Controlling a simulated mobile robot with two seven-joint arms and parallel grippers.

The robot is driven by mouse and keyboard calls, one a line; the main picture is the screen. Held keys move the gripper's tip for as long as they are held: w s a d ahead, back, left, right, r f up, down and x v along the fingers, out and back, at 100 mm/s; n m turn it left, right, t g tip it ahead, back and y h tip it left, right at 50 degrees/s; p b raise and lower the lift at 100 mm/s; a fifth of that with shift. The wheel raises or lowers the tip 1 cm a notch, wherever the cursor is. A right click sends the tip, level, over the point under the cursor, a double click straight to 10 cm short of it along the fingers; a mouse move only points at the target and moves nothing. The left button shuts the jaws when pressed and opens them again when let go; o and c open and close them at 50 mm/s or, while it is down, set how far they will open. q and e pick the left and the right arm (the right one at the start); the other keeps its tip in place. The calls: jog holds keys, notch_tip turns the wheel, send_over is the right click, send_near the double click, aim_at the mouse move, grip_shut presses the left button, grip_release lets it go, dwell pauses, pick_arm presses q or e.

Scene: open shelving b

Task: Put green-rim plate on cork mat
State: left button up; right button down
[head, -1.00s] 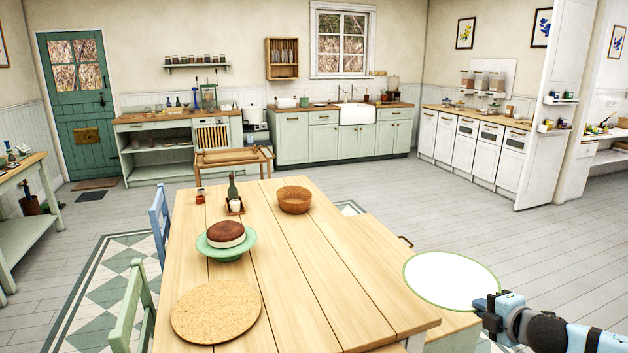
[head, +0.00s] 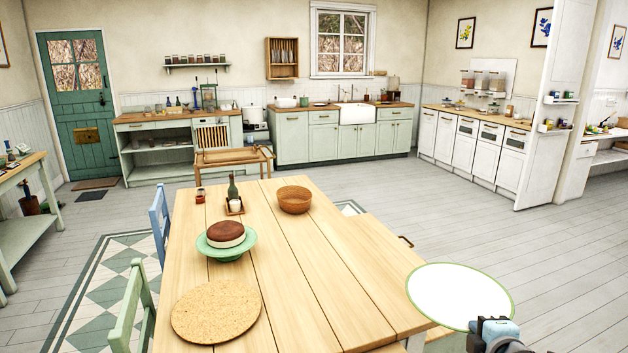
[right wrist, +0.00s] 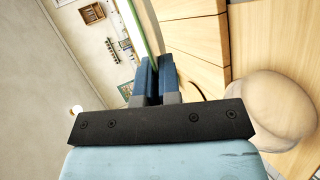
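The green-rim plate (head: 459,296) is white with a thin green edge. My right gripper (head: 490,325) is shut on its near rim and holds it in the air, to the right of the table's front right corner. In the right wrist view the two blue fingers (right wrist: 154,78) are close together, with the plate's green edge (right wrist: 151,30) just beyond them. The round cork mat (head: 216,311) lies bare on the near left part of the wooden table. My left gripper is in neither view.
A green cake stand with a brown-topped cake (head: 225,240) stands behind the mat. A wooden bowl (head: 294,199) and a small tray with a bottle (head: 234,196) are farther back. A green chair (head: 133,307) is at the table's left. The table's middle is clear.

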jog(key=a+y, duration=0.1)
jog(key=a, duration=0.7)
pick_arm(q)
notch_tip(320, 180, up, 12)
jog(key=p, duration=1.4)
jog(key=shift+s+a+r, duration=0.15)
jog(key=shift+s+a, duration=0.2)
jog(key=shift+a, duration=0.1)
pick_arm(e)
jog(key=s+r, duration=1)
jog(key=shift+r+n, duration=0.3)
jog(key=shift+n, duration=0.1)
